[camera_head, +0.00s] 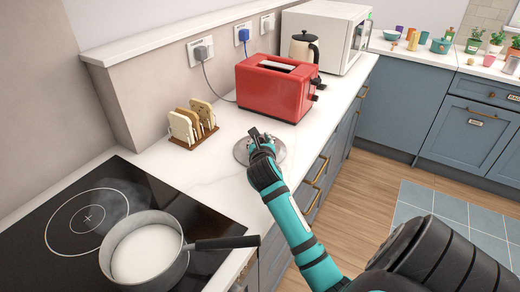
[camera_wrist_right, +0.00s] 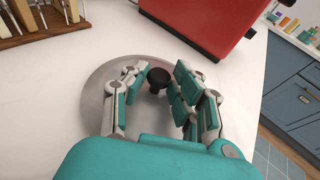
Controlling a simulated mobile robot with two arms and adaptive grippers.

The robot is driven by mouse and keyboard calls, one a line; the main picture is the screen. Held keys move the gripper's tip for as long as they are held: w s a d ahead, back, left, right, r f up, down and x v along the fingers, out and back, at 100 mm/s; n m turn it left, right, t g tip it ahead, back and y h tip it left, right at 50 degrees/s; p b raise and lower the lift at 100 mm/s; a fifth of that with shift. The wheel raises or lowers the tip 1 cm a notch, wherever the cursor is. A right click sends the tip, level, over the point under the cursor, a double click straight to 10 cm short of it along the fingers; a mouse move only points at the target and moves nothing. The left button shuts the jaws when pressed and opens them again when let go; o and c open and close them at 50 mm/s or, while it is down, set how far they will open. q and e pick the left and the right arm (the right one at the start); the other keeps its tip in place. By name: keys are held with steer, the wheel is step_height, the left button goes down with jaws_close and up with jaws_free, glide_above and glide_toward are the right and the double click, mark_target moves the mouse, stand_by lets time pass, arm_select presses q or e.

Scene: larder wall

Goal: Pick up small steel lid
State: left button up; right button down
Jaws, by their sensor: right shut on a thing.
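The arm and fingers hide part of the lid. I cannot tell any gap beneath it. My left gripper is not in view.
A red toaster (camera_head: 276,88) stands just behind the lid, and a wooden rack (camera_head: 192,137) holding toast stands to its left. A saucepan (camera_head: 150,250) with white contents is on the black hob (camera_head: 75,205), its handle pointing right. Bare counter lies between hob and lid.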

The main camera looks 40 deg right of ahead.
steer(key=shift+r, duration=0.2)
step_height(320, 180, up, 4)
steer(key=shift+f, duration=0.15)
steer(key=f+v, duration=0.1)
steer(key=v, duration=0.6)
steer(key=s+f+v, duration=0.1)
steer(key=f+v, duration=0.1)
steer(key=v, duration=0.6)
steer(key=shift+s+a+f, duration=0.2)
steer(key=shift+s+a, duration=0.05)
steer(key=shift+s, duration=0.1)
steer(key=shift+d, duration=0.1)
